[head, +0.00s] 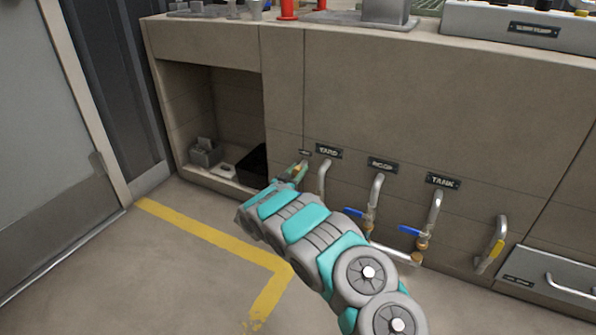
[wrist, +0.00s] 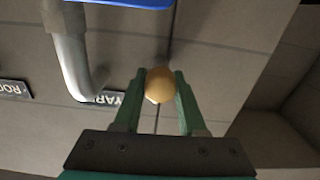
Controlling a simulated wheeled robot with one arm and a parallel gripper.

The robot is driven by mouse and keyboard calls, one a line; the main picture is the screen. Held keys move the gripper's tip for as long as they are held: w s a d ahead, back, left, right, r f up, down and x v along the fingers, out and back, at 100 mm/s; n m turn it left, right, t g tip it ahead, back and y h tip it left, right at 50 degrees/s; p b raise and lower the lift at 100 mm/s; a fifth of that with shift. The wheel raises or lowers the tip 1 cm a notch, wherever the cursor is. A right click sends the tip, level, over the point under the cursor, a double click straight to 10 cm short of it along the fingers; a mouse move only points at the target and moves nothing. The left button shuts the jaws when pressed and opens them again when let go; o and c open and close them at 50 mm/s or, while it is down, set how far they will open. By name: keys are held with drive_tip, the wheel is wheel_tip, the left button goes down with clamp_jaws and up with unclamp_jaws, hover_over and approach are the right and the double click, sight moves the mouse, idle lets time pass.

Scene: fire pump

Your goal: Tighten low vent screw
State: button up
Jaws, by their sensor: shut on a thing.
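The low vent screw (wrist: 160,86) shows in the wrist view as a small, round, brass-coloured knob near the panel seam. My gripper (wrist: 160,98) has its two green fingers on either side of the knob and is shut on it. In the head view my gripper (head: 293,173) is at the low front of the cabinet, just left of the pipe under the YARD label (head: 329,152). The knob itself is mostly hidden by the gripper there. A small dark label (head: 305,152) sits just above it.
The YARD pipe (head: 323,178) stands close to the right of my gripper; it also shows in the wrist view (wrist: 75,55). Pipes with blue-handled valves (head: 371,208) are further right. An open cubby (head: 215,120) with a dark bin (head: 252,166) is to the left. The floor in front is clear.

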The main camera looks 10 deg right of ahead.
clamp_jaws()
